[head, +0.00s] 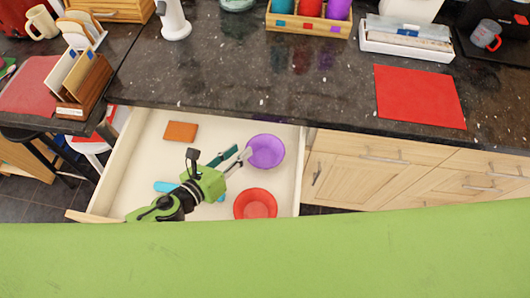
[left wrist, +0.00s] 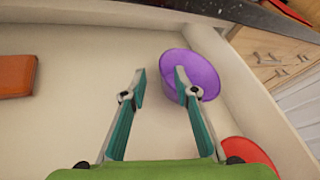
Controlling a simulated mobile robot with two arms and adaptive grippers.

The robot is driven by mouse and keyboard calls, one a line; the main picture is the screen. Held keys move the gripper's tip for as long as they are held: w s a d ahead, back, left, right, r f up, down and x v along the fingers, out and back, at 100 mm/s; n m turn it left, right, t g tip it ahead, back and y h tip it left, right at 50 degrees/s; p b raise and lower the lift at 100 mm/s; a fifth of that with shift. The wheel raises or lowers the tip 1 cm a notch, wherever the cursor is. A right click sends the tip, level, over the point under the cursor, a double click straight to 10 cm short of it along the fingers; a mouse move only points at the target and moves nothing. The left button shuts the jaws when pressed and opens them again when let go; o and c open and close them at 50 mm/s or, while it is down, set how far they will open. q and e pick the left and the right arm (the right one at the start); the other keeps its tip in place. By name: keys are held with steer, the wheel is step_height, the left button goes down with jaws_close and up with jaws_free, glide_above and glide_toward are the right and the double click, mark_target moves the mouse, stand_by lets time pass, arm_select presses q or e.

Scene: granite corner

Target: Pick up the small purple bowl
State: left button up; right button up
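The small purple bowl (head: 265,151) sits in the open drawer, at its right back corner beside the right wall. It also shows in the left wrist view (left wrist: 203,69). My left gripper (head: 241,153) is open at the bowl's left side. In the left wrist view its fingers (left wrist: 160,72) are spread apart, with the bowl's left rim between them. The right finger overlaps the bowl's inside and hides part of it; the left finger is outside the bowl, over the drawer floor. I cannot tell whether either finger touches the bowl. My right gripper is not in view.
A red bowl (head: 255,204) lies in front of the purple one. An orange-brown block (head: 181,131) and a blue item (head: 165,187) are also in the drawer (head: 128,150). The dark granite counter (head: 230,75) overhangs its back. The drawer floor on the left is mostly clear.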

mark_target(254, 142)
arm_select(q)
steer(key=x, duration=0.2)
steer(key=p+x, duration=0.1)
steer(key=x, duration=0.1)
steer(key=shift+s+d+r, duration=0.1)
steer(key=shift+d+r, duration=0.05)
steer(key=shift+d, duration=0.15)
steer(key=shift+w+d+f, duration=0.3)
steer(key=shift+w, duration=0.1)
jaws_close()
